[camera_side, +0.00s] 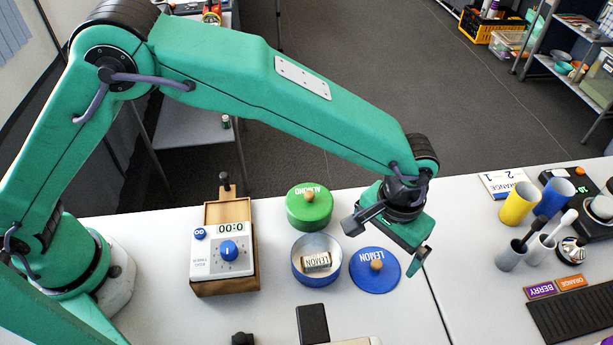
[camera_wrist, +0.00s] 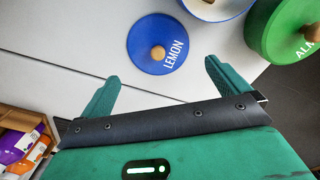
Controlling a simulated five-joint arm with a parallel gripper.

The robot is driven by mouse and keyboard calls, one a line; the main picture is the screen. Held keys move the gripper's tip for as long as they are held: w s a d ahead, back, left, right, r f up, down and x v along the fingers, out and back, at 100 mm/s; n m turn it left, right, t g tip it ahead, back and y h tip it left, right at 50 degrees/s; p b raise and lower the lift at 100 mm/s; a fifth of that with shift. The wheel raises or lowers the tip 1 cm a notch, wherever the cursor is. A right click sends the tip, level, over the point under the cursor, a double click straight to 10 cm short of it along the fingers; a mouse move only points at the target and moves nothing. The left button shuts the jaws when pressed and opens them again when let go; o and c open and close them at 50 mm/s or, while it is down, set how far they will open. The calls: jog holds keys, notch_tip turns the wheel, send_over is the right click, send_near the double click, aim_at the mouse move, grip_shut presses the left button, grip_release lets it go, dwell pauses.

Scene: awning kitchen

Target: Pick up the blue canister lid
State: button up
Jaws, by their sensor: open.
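The blue canister lid (camera_side: 374,270) marked LEMON lies flat on the white table, with a round wooden knob on top. It also shows in the wrist view (camera_wrist: 146,40), ahead of my fingers. The open blue canister (camera_side: 316,272) stands just left of it in the side view and holds a small item labelled LEMON (camera_side: 317,262). My gripper (camera_side: 385,246) is open and empty, above the table near the lid. In the wrist view my two fingers (camera_wrist: 159,80) are spread wide, and the lid lies beyond their tips, apart from them.
A green ALMOND canister (camera_side: 309,205) with a wooden knob stands behind the blue canister. A timer (camera_side: 228,250) on a wooden base is at left. Yellow and blue cups (camera_side: 519,203) and other items crowd the right table. A table seam runs right of the lid.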

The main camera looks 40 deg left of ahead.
aim_at(380, 260)
jog(key=shift+s+f, duration=0.15)
jog(key=shift+f, duration=2.45)
jog(key=c, duration=0.8)
notch_tip(380, 260, up, 10)
jog(key=s+a+r, duration=0.1)
jog(key=s+a, duration=0.4)
jog(key=a, duration=0.4)
jog(key=shift+s+a+n, duration=0.25)
jog(key=shift+s+n, duration=0.05)
jog(key=shift+s, duration=0.05)
